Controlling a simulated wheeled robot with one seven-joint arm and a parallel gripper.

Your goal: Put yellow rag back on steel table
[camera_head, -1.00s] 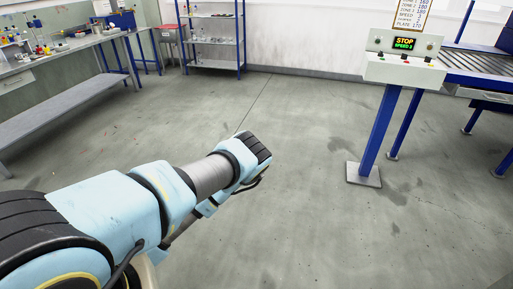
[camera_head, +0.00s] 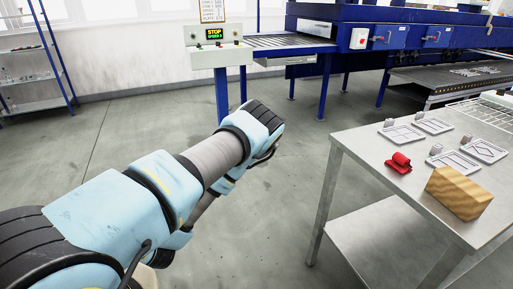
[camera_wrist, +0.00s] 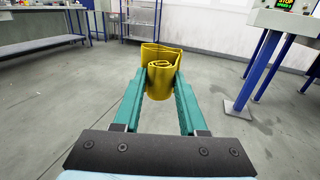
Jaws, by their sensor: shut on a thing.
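The yellow rag (camera_wrist: 160,80) is a rolled cloth held between the two green fingers of my gripper (camera_wrist: 160,92) in the wrist view. My gripper is shut on it and holds it in the air above the open floor. In the head view my arm reaches forward, and the gripper and rag are hidden behind its end. A steel table (camera_head: 376,144) stands at the right in the head view, apart from my arm. A red object (camera_head: 399,162), a wooden block (camera_head: 458,193) and several small grey plates lie on it.
A control post with a stop display (camera_head: 213,45) and a blue conveyor machine (camera_head: 350,22) stand at the back. A shelf rack (camera_head: 30,70) is at the far left. The steel table has a lower shelf (camera_head: 385,240). Grey floor lies clear between.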

